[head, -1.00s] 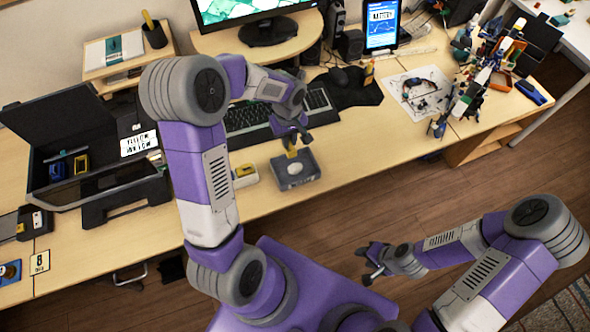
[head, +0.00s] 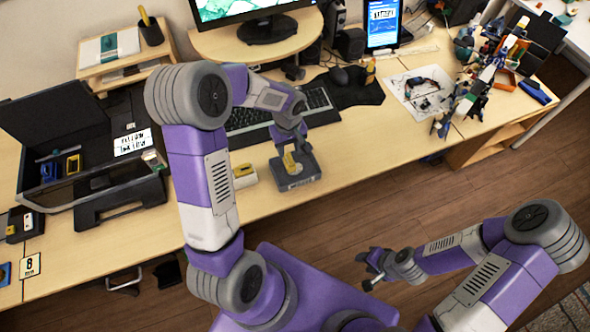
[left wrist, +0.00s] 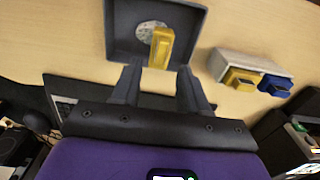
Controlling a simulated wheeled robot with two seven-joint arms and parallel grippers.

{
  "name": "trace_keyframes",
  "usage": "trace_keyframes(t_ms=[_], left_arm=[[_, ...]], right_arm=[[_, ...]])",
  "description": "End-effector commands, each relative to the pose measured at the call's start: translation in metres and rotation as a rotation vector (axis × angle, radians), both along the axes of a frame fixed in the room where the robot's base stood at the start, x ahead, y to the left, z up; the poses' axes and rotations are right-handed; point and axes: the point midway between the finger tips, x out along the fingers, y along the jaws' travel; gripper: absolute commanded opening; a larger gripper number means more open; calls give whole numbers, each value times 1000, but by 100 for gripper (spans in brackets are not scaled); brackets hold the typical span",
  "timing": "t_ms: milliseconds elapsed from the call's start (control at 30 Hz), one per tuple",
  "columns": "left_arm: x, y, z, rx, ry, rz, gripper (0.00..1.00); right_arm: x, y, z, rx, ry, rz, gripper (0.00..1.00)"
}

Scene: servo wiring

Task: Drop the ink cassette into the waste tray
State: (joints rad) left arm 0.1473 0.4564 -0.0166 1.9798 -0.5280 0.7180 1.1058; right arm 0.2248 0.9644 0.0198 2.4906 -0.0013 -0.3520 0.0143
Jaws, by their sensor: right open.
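The yellow ink cassette (head: 289,161) is inside the grey waste tray (head: 300,183), over a pale round item. In the left wrist view the cassette (left wrist: 161,46) lies past my fingertips, within the walls of the tray (left wrist: 117,32). I cannot tell whether it rests fully on the tray floor. My left gripper (head: 287,146) is above the tray; its fingers (left wrist: 159,72) are apart with nothing between them. My right gripper (head: 368,269) is open and empty, over the floor away from the desk.
A white holder (left wrist: 232,60) with a yellow cassette (left wrist: 241,79) and a blue cassette (left wrist: 275,85) stands beside the tray. The open printer (head: 100,185) is at left. A keyboard (head: 247,122) lies behind the tray. The desk to the tray's right is clear.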

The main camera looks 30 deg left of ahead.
Motion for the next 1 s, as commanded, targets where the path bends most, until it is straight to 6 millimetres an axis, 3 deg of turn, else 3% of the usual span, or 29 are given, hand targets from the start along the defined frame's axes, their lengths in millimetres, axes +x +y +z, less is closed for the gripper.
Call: trace_keyframes(t_ms=[267,700,1000], left_arm=[[0,0,3,1,-1,0,44],[0,0,67,0,-3,0,44],[0,0,76,0,0,0,44]], right_arm=[[0,0,1,0,0,0,43],[0,0,14,0,0,0,43],[0,0,15,0,0,0,43]])
